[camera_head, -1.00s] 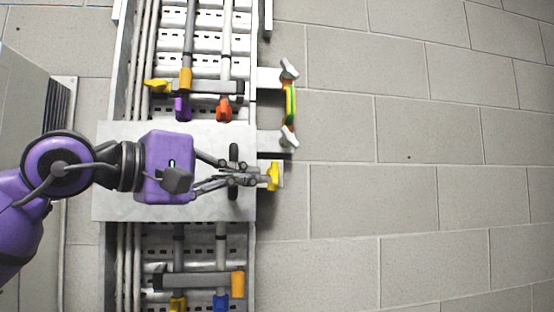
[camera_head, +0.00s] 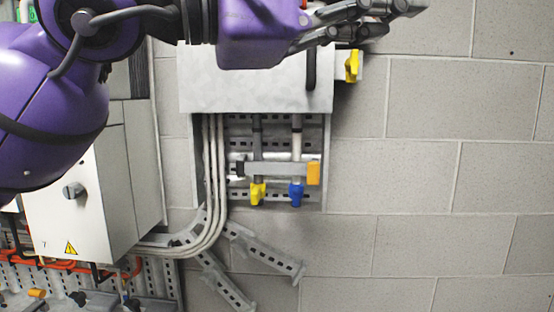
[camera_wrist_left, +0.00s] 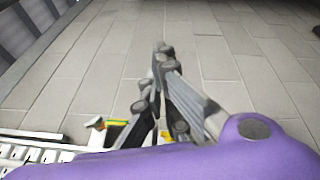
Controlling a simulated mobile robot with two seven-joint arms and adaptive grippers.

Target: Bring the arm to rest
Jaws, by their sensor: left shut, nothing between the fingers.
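My left gripper (camera_head: 400,8) is at the top of the head view, in front of the block wall and above the yellow handle on the panel. Its purple wrist and arm come in from the left. The fingers are shut with nothing between them. In the left wrist view the gripper (camera_wrist_left: 162,60) shows its fingers together, with bare wall blocks beyond the tips. My right gripper is in neither view.
A grey plate (camera_head: 220,85) covers part of a cable tray, with a yellow handle (camera_head: 352,66) at its right. Below are a yellow connector (camera_head: 258,194) and a blue connector (camera_head: 296,194). A cabinet (camera_head: 90,205) stands left. The wall at right (camera_head: 460,180) is clear.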

